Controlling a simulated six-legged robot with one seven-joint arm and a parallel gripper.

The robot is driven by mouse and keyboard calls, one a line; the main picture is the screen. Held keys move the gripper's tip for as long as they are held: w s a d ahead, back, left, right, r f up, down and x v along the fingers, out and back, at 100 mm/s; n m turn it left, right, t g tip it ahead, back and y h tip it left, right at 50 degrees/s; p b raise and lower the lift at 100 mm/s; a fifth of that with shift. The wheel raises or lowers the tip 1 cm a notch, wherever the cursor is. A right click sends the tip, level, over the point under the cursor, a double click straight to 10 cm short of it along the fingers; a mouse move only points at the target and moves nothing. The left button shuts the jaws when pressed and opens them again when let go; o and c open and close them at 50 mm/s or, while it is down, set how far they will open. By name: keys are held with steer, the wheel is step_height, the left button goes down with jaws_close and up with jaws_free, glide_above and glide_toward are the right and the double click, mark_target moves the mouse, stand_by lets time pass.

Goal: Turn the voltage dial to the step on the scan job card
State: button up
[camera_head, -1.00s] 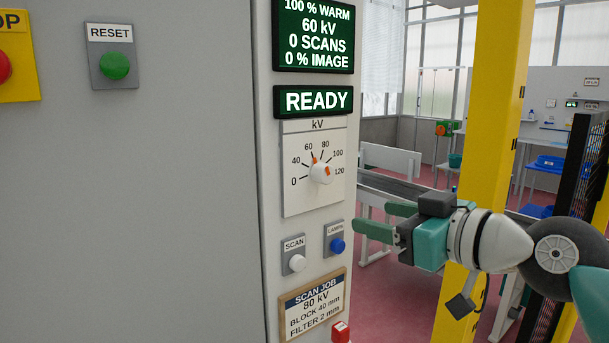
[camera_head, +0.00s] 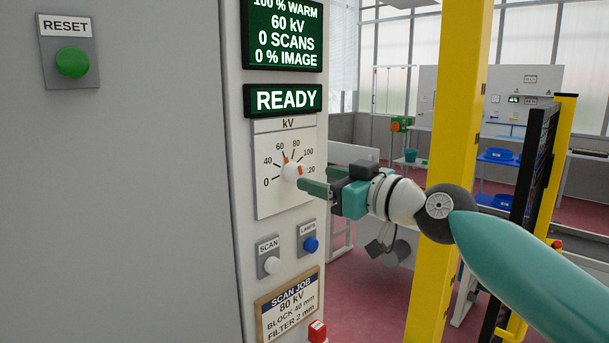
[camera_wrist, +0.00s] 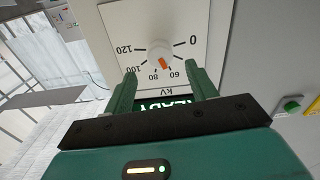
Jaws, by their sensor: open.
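The white voltage dial (camera_head: 291,171) sits on a white kV scale plate (camera_head: 270,200). It shows upside down in the wrist view (camera_wrist: 158,50), where an orange mark lies near the 60 and 80 labels. The screen (camera_head: 284,36) reads 60 kV, and the sign below it reads READY. The scan job card (camera_head: 288,304) reads 80 kV, block 40 mm, filter 2 mm. My gripper (camera_wrist: 163,78) is open; its green fingers straddle the line to the dial, with the knob beyond the tips. In the head view, a finger overlaps the plate's right side; contact is unclear.
Below the dial are a white SCAN button (camera_head: 271,265) and a blue LAMPS button (camera_head: 311,244). A red part (camera_head: 317,331) is beside the card. A green RESET button (camera_head: 72,62) is on the grey panel. A yellow post (camera_head: 452,110) stands behind my arm.

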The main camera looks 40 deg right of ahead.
mark_target(302, 173)
steer(key=w, duration=0.4)
steer(key=shift+w, duration=0.25)
steer(key=c, duration=1)
steer(key=shift+m, duration=0.4)
steer(key=m, duration=0.3)
steer(key=shift+m, duration=2)
